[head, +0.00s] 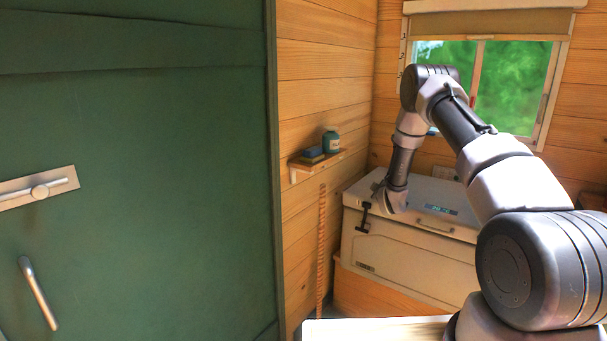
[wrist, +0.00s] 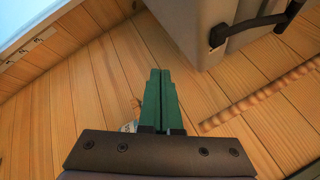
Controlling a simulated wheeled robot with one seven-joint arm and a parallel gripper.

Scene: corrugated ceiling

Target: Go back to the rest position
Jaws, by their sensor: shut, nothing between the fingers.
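My gripper (wrist: 160,72) shows in the wrist view as two green fingers pressed together, with nothing between them. The fingers point toward the wooden plank wall (wrist: 70,85). In the head view my arm reaches up from the lower right, bends near the window and drops toward the white cooler box (head: 415,255). The fingers cannot be made out in the head view.
A green door (head: 150,130) with metal handles fills the left. A small wall shelf (head: 318,160) holds a teal jar (head: 331,142) and small blocks. The cooler has a black latch (head: 365,215). A window (head: 510,85) is behind my arm. A pale surface edge (head: 370,329) is in front.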

